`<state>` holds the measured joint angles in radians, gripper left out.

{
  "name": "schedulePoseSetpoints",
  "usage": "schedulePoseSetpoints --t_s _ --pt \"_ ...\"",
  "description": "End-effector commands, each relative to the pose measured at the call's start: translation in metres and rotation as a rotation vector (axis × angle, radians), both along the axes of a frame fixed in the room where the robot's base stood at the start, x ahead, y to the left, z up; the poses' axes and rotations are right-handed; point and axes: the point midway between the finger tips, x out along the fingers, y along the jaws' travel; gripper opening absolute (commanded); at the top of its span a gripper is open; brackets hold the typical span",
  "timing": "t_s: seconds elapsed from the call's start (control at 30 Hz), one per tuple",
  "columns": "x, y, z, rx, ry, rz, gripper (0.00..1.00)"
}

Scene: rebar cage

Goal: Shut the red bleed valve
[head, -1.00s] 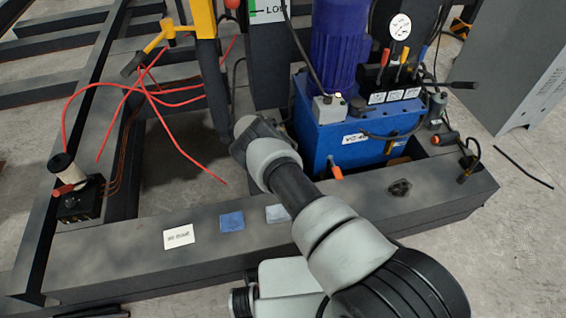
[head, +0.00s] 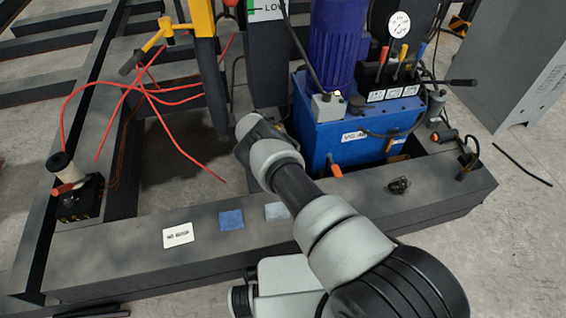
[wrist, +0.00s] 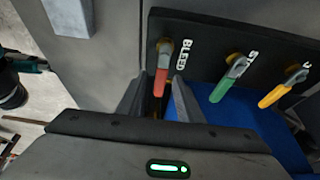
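In the wrist view the red bleed valve handle (wrist: 161,70) hangs straight down from its brass fitting, beside the word BLEED on a black panel (wrist: 220,42). My gripper (wrist: 160,82) is open, and its two dark fingers stand on either side of the red handle. Gaps show between handle and fingers; I cannot tell whether the handle is fully in between them in depth. In the head view my arm reaches toward the blue pump unit (head: 320,140), and its fingers and the bleed handle do not show clearly.
A green handle (wrist: 229,81) and a yellow handle (wrist: 284,88) hang at a slant right of the red one. In the head view, upright levers (head: 403,54) top the pump unit. Red hoses (head: 180,96) hang at left. A dark frame beam (head: 350,200) runs across the front.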

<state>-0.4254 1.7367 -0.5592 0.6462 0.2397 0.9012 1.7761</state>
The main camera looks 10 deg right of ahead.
Motion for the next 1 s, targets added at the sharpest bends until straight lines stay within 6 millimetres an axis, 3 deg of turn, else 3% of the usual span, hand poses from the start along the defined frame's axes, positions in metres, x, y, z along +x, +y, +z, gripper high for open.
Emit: schedulePoseSetpoints --t_s 0.37,1.0 --pt "0.001 0.003 0.01 -0.001 -0.002 0.002 0.33" --pt "-0.006 0.057 0.139 0.0 -0.001 0.002 0.33"
